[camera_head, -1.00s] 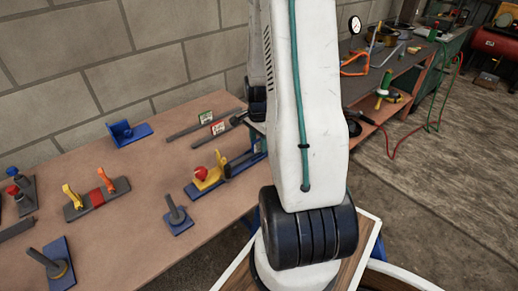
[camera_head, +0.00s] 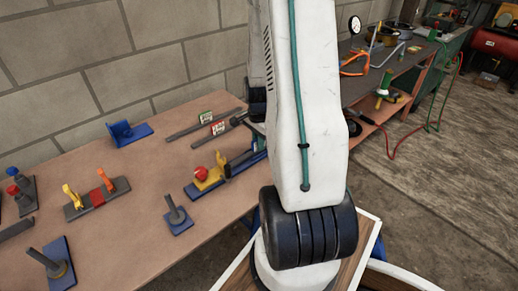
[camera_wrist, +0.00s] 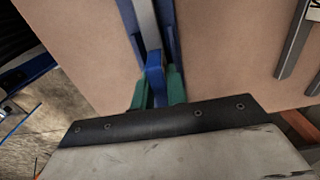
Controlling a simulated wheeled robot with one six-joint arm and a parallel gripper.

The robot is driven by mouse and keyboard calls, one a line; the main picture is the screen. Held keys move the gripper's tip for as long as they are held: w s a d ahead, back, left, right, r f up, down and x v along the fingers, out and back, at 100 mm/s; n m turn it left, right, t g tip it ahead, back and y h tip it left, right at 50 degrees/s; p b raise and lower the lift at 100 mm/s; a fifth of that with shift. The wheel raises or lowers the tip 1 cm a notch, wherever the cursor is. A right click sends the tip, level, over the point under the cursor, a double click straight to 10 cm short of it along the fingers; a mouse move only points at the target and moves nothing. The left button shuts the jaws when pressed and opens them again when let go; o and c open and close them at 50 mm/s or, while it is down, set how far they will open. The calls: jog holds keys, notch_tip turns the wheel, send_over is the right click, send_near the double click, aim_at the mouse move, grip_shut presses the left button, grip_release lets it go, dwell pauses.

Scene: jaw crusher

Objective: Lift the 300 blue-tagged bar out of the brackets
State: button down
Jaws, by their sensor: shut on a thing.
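A grey bar (camera_wrist: 146,24) lies lengthwise over a long blue bracket base (camera_wrist: 127,14) in the wrist view. A blue piece (camera_wrist: 155,72) sits at its near end, between the green fingers of my gripper (camera_wrist: 157,88). My gripper is shut on the bar at this blue part. I cannot tell whether the blue piece is the tag or a bracket, and no number is readable. In the head view the blue base (camera_head: 251,159) shows on the bench, partly behind my arm. My gripper is hidden there. I cannot tell whether the bar is clear of the brackets.
A yellow fixture with a red knob (camera_head: 201,173) stands left of the blue base. A blue-based peg (camera_head: 177,216) stands in front.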

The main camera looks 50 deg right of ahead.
jog(key=shift+r, duration=3.25)
